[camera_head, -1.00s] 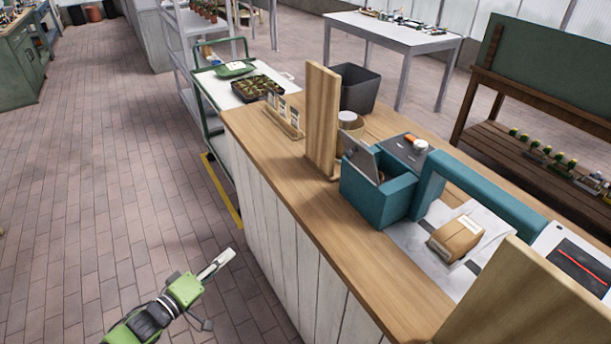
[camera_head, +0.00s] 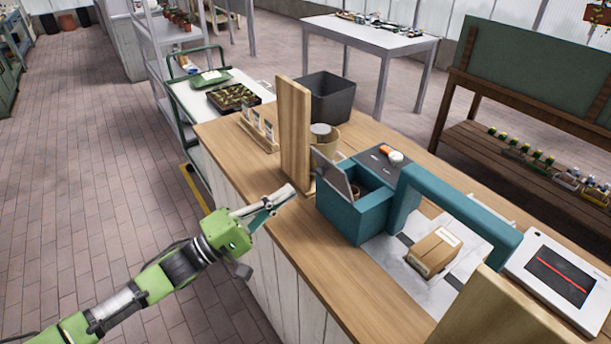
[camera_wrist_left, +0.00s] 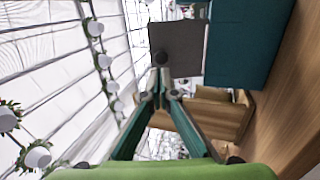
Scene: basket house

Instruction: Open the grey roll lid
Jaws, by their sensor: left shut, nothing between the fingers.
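The grey roll lid (camera_head: 333,173) is a flat grey panel standing tilted up on the left side of a teal box (camera_head: 357,215) on the wooden counter. In the left wrist view the lid (camera_wrist_left: 176,48) shows just ahead of the fingertips, beside the teal side of the box (camera_wrist_left: 240,40). My left gripper (camera_head: 288,192) is shut and empty, over the near edge of the counter and left of the lid. In the head view it is apart from the lid. In the wrist view its closed tips (camera_wrist_left: 161,62) overlap the lid's lower left part; I cannot tell contact. My right gripper is not in view.
An upright wooden panel (camera_head: 294,135) stands on the counter (camera_head: 232,141) behind the left gripper. A teal arch (camera_head: 460,208) and a brown package (camera_head: 433,252) are right of the box. A small round container (camera_head: 321,131) stands behind the panel. The counter's front strip is clear.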

